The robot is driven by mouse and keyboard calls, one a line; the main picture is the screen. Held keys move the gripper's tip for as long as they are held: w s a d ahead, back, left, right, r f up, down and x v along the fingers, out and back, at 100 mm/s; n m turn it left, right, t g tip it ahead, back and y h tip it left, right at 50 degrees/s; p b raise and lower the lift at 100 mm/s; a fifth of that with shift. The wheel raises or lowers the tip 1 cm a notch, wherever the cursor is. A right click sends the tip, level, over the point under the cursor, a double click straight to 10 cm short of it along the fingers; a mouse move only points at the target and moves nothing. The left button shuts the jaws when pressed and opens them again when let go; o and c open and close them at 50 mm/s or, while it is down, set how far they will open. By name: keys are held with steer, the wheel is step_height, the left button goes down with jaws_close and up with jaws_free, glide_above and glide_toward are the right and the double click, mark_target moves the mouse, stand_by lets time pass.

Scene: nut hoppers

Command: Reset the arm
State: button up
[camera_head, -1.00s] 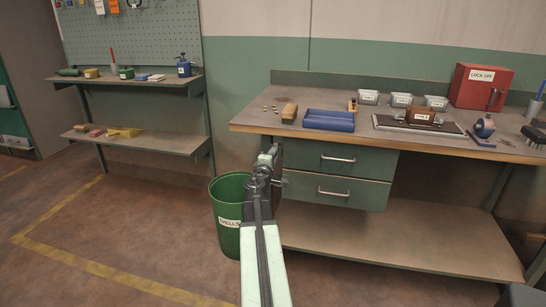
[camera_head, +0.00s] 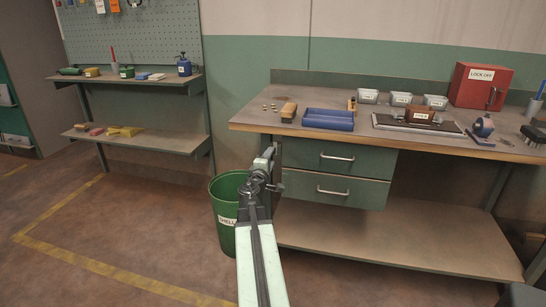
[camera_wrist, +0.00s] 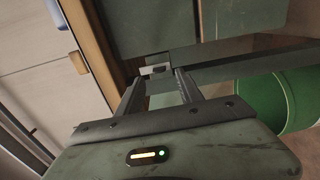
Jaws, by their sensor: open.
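My arm reaches forward in the head view, with my gripper (camera_head: 270,154) in front of the left end of the workbench, beside the drawers. In the wrist view my gripper (camera_wrist: 158,78) has its two fingers apart, and I see nothing held between them. A small grey bracket-like part shows just beyond the fingertips; I cannot tell what it belongs to. The green bin (camera_head: 228,238) stands on the floor just left of my arm, partly hidden by it. It also shows at the right of the wrist view (camera_wrist: 268,108).
Two drawers (camera_head: 340,158) are shut below. A shelf unit (camera_head: 150,141) stands left. The floor at front left is clear.

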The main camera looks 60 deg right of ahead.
steer(key=v, duration=0.4)
steer(key=shift+s, duration=0.1)
